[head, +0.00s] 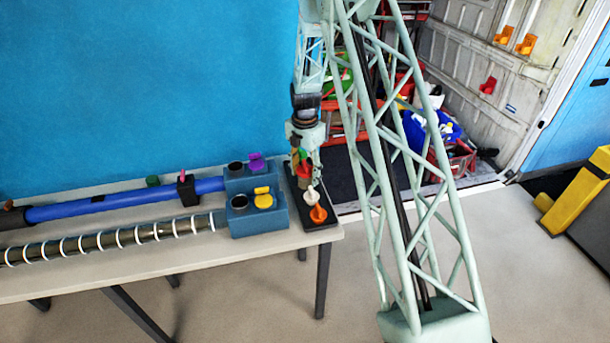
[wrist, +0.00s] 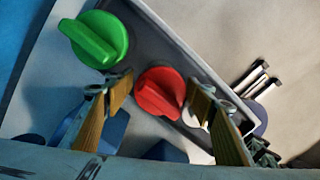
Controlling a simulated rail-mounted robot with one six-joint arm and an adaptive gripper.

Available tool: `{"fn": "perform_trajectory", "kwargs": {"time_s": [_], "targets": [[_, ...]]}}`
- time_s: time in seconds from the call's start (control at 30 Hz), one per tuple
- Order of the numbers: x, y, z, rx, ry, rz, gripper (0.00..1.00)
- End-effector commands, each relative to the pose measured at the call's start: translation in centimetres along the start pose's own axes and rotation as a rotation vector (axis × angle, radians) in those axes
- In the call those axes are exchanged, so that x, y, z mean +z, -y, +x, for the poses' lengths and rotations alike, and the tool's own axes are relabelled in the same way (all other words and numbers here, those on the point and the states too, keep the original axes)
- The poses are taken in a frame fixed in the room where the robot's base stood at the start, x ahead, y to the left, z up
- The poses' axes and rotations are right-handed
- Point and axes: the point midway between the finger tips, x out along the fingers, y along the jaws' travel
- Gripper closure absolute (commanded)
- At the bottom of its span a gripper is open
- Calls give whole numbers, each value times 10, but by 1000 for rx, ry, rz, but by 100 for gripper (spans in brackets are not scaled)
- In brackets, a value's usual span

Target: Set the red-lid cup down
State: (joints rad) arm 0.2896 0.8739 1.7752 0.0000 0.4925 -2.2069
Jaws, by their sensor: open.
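The red-lid cup (wrist: 160,93) shows from above in the wrist view, with its round red lid and raised grip bar. It appears to stand on the dark tray (wrist: 180,45); its base is hidden. My gripper (wrist: 160,98) is open, one finger on each side of the red lid, with small gaps visible. In the head view my gripper (head: 304,168) is over the tray at the table's right end, and the red lid (head: 306,172) is partly covered by it. A green-lid cup (wrist: 95,39) is to the upper left in the wrist view.
A white-topped cup (head: 312,196) and an orange-topped cup (head: 318,214) stand at the tray's front. Blue blocks (head: 258,220) with yellow and purple knobs are just left. A blue duct (head: 125,200) and a ringed tube (head: 110,238) lie along the table (head: 180,257).

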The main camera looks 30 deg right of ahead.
Motion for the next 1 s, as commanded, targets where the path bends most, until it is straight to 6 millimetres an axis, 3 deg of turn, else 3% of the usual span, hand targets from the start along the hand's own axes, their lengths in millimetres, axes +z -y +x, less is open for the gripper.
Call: {"fn": "perform_trajectory", "kwargs": {"time_s": [0.27, 0.47, 1.0], "targets": [[0, 0, -7, 1, 1, 0, 50], [0, 0, -24, 1, 1, 0, 50], [0, -1, -92, 2, 1, 0, 50]]}}
